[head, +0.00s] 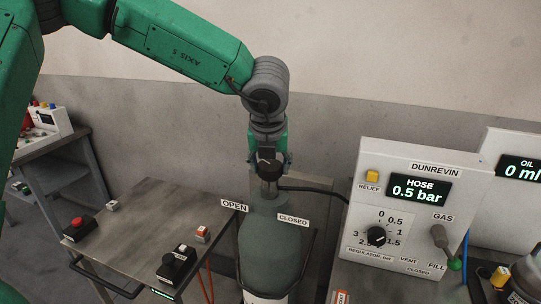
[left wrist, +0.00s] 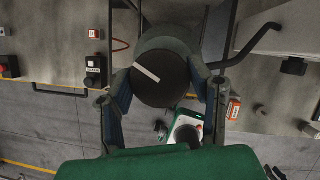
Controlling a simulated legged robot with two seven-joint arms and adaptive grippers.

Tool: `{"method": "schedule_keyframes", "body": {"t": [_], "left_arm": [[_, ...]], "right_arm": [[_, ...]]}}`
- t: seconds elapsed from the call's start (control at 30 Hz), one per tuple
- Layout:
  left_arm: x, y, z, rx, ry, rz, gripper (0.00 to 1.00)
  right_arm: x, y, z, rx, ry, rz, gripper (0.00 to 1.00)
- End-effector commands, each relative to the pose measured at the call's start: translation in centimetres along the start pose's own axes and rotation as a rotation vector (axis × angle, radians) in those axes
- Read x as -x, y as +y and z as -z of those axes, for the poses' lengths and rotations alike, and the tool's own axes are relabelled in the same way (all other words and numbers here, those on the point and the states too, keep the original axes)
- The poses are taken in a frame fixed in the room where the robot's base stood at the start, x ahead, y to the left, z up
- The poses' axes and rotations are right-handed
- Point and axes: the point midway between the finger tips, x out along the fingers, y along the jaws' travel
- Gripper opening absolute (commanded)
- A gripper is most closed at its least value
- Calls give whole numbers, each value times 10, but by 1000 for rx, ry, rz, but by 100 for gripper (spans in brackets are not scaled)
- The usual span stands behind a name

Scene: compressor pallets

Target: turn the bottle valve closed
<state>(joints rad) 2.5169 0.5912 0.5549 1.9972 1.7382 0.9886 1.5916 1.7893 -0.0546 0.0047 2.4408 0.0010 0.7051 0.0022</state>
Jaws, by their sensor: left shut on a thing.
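A grey-green gas bottle (head: 275,250) stands upright between a metal cart and the panel. Two white labels by its top read OPEN (head: 234,205) and CLOSED (head: 293,220). My left gripper (head: 269,163) comes straight down over the valve at the bottle's top. In the left wrist view the valve knob (left wrist: 160,80) is round and black, with a white line slanting from upper left to lower right. The fingers of my left gripper (left wrist: 163,95) are shut on the knob, one on each side. In the head view the gripper mostly hides the knob. My right gripper is out of view.
A metal cart (head: 140,225) with switch boxes stands left of the bottle. The DUNREVIN panel (head: 415,205), right of it, reads HOSE 0.5 bar and has a regulator knob (head: 376,237) and a gas lever (head: 442,240). A black hose (head: 315,189) runs from the valve toward the panel.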

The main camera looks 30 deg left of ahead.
Motion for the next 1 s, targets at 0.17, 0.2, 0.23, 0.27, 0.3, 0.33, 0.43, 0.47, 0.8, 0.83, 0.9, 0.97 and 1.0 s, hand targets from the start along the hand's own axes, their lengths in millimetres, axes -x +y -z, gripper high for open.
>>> {"method": "schedule_keyframes", "body": {"t": [0.17, 0.2, 0.23, 0.27, 0.3, 0.33, 0.43, 0.47, 0.8, 0.83, 0.9, 0.97, 1.0], "left_arm": [[2, 1, -1, -154, 5, 63, 18], [2, 1, -1, -189, 6, 78, 18], [2, 1, -1, -216, 6, 88, 18], [2, 1, -1, -243, 6, 100, 18], [3, 1, -1, -277, 6, 114, 18], [3, 1, -1, -303, 6, 126, 18], [3, 1, -1, -391, 6, 161, 18], [3, 1, -1, -416, 6, 173, 18], [0, 1, 0, -701, 4, 293, 18], [0, 1, 0, -724, 3, 301, 18], [-1, 1, 0, -773, 3, 323, 18], [-1, 1, 0, -812, 1, 339, 18], [-1, 1, 0, -836, 1, 350, 18]], "right_arm": [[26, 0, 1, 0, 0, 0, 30], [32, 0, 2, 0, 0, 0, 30], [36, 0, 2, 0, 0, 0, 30], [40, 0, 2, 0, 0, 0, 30], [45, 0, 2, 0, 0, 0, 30], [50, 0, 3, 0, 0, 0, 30], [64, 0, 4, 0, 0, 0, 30], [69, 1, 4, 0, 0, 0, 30], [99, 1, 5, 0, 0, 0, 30], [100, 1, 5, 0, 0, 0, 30], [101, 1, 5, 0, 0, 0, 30], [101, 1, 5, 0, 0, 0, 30], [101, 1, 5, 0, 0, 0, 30]]}}
